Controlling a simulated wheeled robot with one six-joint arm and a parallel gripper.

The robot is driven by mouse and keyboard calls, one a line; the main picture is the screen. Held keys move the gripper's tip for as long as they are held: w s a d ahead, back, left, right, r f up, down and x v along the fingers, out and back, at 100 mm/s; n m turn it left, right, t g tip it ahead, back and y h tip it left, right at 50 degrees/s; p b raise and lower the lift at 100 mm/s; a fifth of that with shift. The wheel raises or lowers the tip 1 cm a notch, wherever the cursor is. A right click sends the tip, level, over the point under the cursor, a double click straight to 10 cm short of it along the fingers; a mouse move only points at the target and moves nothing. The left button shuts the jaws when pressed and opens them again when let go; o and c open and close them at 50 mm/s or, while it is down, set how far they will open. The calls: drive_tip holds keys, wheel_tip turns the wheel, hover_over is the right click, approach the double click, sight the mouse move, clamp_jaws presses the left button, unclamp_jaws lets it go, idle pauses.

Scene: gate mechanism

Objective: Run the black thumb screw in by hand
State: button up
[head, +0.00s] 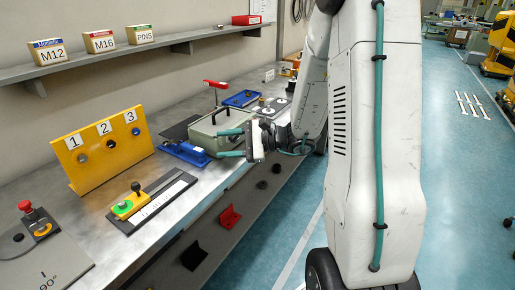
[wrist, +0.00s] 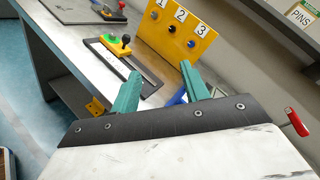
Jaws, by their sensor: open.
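A small black knob (head: 136,187) stands upright on a yellow and green block (head: 128,205) on the bench; it also shows in the wrist view (wrist: 126,39). I cannot tell whether this knob is the black thumb screw. A yellow panel (head: 110,163) numbered 1, 2, 3 stands behind it, with a round fitting under each number; the one under 3 is blue (head: 136,131). My gripper (head: 226,143) is open and empty above the bench's front edge, right of the panel and apart from it. Its teal fingers (wrist: 160,80) point toward the panel in the wrist view.
A blue fixture (head: 186,153) and a grey-green box (head: 222,127) are close to my gripper. A shelf (head: 120,58) with labelled bins is above. Blue floor (head: 460,180) lies open at right.

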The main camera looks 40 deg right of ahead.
sight(237, 140)
drive_tip(key=w+d+f+m+t+h, duration=0.3)
drive_tip(key=d+f+m+t+h, duration=0.45)
drive_tip(key=d, duration=0.65)
drive_tip(key=shift+m+g+y, duration=0.35)
drive_tip(key=shift+g, duration=0.2)
drive_tip(key=shift+w+a+f, duration=0.2)
drive_tip(key=shift+w+a, duration=0.05)
drive_tip(key=shift+w, duration=0.5)
drive_tip(key=shift+w+a+f, duration=0.2)
drive_tip(key=shift+w, duration=0.55)
drive_tip(key=shift+w+a+f, duration=0.2)
drive_tip(key=shift+w+a, duration=0.05)
drive_tip(key=shift+w, duration=0.5)
drive_tip(key=n, duration=1.2)
